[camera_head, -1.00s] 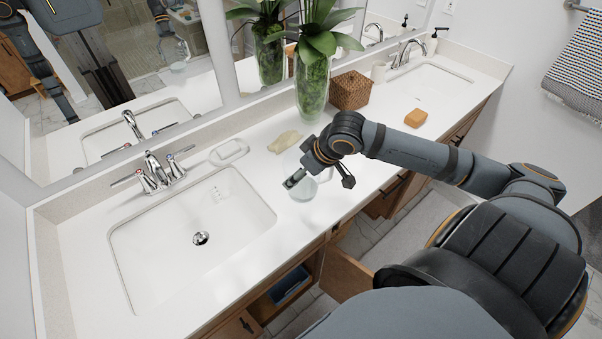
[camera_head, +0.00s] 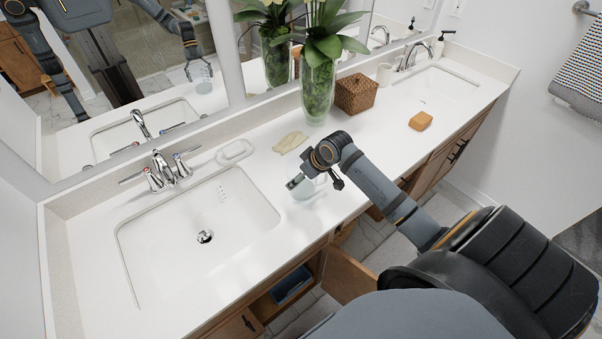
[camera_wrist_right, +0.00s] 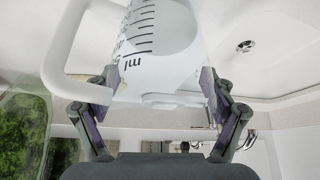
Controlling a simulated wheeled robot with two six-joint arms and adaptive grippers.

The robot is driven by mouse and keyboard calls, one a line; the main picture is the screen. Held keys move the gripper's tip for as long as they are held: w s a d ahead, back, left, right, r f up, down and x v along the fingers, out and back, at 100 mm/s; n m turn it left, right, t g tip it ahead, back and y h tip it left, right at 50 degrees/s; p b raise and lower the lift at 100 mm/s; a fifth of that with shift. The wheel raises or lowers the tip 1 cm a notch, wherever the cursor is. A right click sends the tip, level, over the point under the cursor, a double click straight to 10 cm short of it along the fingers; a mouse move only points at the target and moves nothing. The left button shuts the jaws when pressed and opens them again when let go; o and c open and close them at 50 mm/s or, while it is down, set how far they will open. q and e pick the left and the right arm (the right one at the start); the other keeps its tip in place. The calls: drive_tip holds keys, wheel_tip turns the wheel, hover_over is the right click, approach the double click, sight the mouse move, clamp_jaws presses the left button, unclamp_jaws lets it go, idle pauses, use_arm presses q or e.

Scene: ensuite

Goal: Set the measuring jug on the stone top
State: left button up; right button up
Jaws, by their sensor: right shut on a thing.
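The measuring jug (camera_head: 303,190) is clear, with dark ml marks and a white handle. In the head view it is over the white stone top (camera_head: 335,200), just right of the left sink and near the front edge. My right gripper (camera_head: 314,182) is shut on it. In the right wrist view the jug (camera_wrist_right: 155,45) sits between the two fingers of the gripper (camera_wrist_right: 160,95), its handle to the left. I cannot tell whether its base touches the top. The gripper partly hides the jug in the head view. My left gripper is not directly in view.
The left sink (camera_head: 195,235) lies left of the jug. A pale soap-like piece (camera_head: 290,142), a white dish (camera_head: 234,152), a plant vase (camera_head: 318,90), a wicker box (camera_head: 355,93) and an orange block (camera_head: 420,121) stand on the top. A cabinet door (camera_head: 346,275) hangs open below.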

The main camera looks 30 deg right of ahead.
drive_tip(key=shift+f, duration=0.2)
drive_tip(key=o, duration=1.2)
drive_tip(key=shift+r, duration=0.15)
drive_tip(key=shift+p+v, duration=1.7)
drive_tip(key=shift+v, duration=4.4)
drive_tip(key=shift+w, duration=0.1)
